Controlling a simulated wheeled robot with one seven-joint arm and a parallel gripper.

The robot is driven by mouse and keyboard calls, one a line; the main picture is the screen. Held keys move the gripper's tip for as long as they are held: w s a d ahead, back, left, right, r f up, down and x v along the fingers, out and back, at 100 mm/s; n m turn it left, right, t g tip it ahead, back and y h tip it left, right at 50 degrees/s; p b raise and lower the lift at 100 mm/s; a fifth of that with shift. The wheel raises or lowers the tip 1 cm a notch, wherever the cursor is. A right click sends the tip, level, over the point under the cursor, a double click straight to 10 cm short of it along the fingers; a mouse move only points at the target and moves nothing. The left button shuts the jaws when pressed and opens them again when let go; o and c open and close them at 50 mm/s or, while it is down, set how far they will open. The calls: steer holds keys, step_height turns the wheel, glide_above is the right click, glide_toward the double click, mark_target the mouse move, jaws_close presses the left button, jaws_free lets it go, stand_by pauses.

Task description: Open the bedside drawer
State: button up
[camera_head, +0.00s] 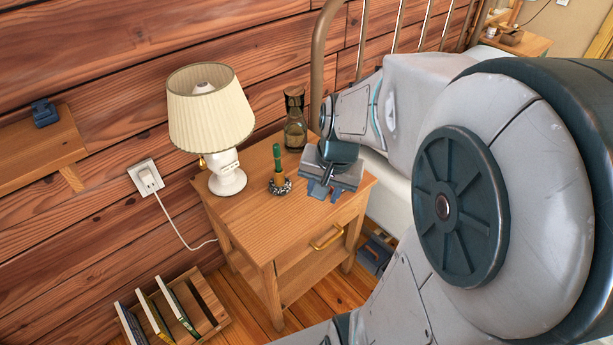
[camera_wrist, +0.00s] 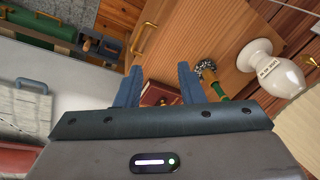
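The wooden bedside table (camera_head: 240,222) stands against the plank wall. Its drawer front (camera_head: 300,254) looks flush with the table, with a brass bar handle (camera_head: 327,237) on it. The handle also shows in the wrist view (camera_wrist: 143,38), left of the fingers. My gripper (camera_head: 327,192) is over the table's right front part, above and behind the handle, apart from it. In the wrist view its two blue fingers (camera_wrist: 160,86) are spread. A dark red block-like thing (camera_wrist: 158,94) shows between them, apparently beyond the fingertips; the head view hides it.
On the tabletop are a white lamp (camera_head: 228,178), a green-and-gold upright item on a speckled base (camera_head: 279,182), and a dark-capped bottle (camera_head: 295,135). A book rack (camera_head: 207,303) is on the floor at left. The bed frame (camera_head: 318,60) is close on the right.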

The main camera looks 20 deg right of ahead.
mark_target(335, 237)
steer(key=w+d+f+m+b, duration=0.2)
steer(key=d+f+m+b, duration=0.15)
steer(key=f, duration=0.45)
steer(key=w+d+f+m+b, duration=0.1)
steer(key=d+f+m+b, duration=0.3)
steer(key=f, duration=0.4)
steer(key=shift+n, duration=0.35)
steer(key=b+x, duration=0.1)
steer(key=x, duration=0.3)
steer(key=b+x, duration=0.2)
steer(key=x, duration=0.3)
steer(key=d+b+x, duration=0.1)
steer(key=x, duration=0.3)
steer(key=shift+w+d+f+b, duration=0.1)
steer(key=shift+f+b, duration=0.25)
steer(key=shift+f, duration=0.05)
jaws_close()
